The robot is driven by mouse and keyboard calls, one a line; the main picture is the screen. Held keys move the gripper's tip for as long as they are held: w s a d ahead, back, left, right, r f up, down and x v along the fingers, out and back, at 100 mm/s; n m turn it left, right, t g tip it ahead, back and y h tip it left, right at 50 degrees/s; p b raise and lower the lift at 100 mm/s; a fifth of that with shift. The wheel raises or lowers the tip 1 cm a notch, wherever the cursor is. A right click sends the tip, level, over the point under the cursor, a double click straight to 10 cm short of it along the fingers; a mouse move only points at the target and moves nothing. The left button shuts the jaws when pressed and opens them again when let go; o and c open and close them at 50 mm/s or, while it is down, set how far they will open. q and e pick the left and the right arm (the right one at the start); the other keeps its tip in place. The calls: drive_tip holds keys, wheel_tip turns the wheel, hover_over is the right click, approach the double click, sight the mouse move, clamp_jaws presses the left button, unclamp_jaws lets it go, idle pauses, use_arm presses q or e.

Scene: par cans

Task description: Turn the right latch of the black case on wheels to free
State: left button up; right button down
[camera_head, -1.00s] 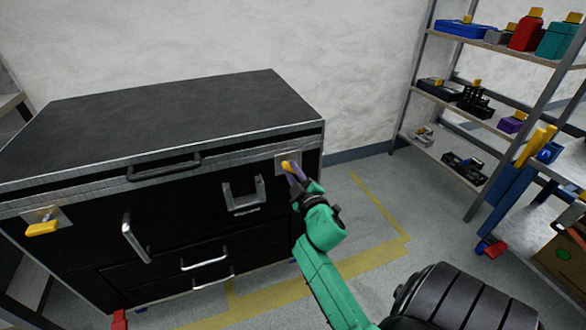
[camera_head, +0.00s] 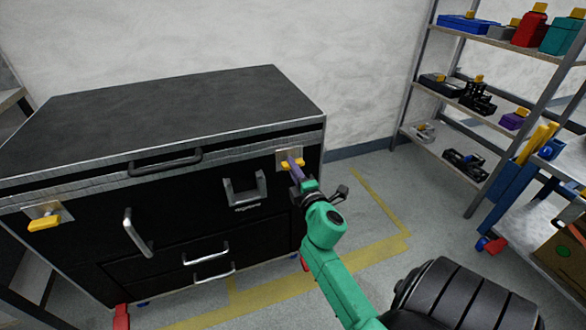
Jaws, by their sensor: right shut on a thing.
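The black case on wheels (camera_head: 70,245) stands at the left with its lid down. Its right latch is a yellow handle (camera_head: 285,165) on a metal plate near the top right front corner. The handle lies about level across the plate. My right gripper (camera_head: 294,165) is shut on this handle, and its fingers cover part of it. The left latch (camera_head: 43,222), also yellow, lies about level at the case's left front. My left gripper is not in view.
Silver handles (camera_head: 136,238) and drawer pulls are on the case front. A lid handle (camera_head: 165,162) runs along the top edge. A shelf rack (camera_head: 418,72) with coloured boxes stands at the right, beside a blue-framed cart (camera_head: 515,178).

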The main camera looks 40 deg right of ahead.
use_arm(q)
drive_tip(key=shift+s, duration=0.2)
use_arm(e)
drive_tip(key=c, duration=0.8)
unclamp_jaws()
